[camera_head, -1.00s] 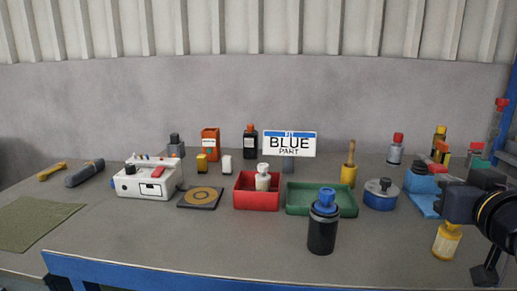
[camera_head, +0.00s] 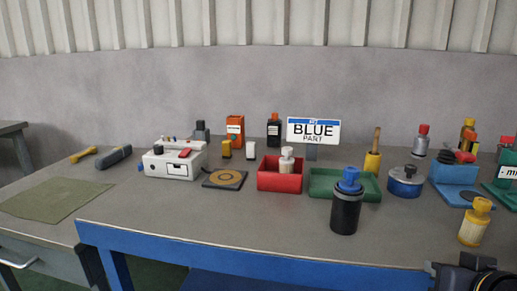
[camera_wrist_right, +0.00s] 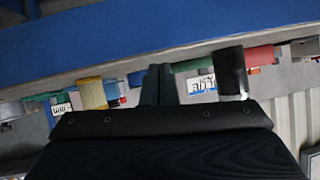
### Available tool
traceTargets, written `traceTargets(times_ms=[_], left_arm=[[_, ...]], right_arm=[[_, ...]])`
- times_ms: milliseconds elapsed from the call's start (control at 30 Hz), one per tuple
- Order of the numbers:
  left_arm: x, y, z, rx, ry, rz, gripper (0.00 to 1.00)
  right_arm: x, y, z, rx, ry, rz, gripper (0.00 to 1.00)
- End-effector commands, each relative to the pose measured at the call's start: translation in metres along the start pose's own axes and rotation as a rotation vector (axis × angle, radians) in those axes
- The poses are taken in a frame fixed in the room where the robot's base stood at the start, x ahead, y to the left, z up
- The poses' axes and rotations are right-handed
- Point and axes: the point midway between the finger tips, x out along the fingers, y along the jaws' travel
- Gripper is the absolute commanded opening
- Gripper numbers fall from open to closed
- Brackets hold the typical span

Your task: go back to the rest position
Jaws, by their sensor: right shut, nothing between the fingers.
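My right gripper is partly in the bottom right corner of the head view, where a dark part of it (camera_head: 475,278) shows near the table's front edge. In the right wrist view its two dark fingers (camera_wrist_right: 158,85) are together with nothing between them. That view is upside down, and the fingers are in front of the table's blue front edge (camera_wrist_right: 150,35). My left gripper is in neither view.
A black bottle with a blue cap (camera_head: 346,212) and a yellow bottle (camera_head: 475,222) stand near the front edge. Behind are a red bin (camera_head: 280,182), a green tray (camera_head: 325,190) and a blue pot (camera_head: 405,185).

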Motion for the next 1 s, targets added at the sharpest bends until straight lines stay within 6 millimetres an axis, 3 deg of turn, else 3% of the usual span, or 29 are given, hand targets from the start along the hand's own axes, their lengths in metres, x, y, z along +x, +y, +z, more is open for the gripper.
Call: traceTargets(times_ms=[33, 200, 400, 700, 767, 833, 1000], left_arm=[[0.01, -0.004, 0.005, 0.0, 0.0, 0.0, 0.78], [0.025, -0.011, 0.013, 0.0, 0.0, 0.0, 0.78], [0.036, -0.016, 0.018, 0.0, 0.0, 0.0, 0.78], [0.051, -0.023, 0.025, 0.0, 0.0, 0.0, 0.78], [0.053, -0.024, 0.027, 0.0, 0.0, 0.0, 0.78], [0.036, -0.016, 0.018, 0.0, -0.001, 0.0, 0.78], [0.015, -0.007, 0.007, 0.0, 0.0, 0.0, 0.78]], right_arm=[[0.008, -0.004, 0.031, 0.01, -0.053, -0.019, 0.0], [0.018, -0.022, 0.113, 0.048, -0.236, -0.089, 0.0], [0.018, -0.038, 0.18, 0.076, -0.393, -0.153, 0.0], [0.011, -0.058, 0.259, 0.105, -0.577, -0.234, 0.0], [0.009, -0.062, 0.273, 0.11, -0.611, -0.249, 0.0], [-0.002, -0.065, 0.253, 0.11, -0.608, -0.248, 0.0], [-0.014, -0.068, 0.231, 0.11, -0.607, -0.247, 0.0]])
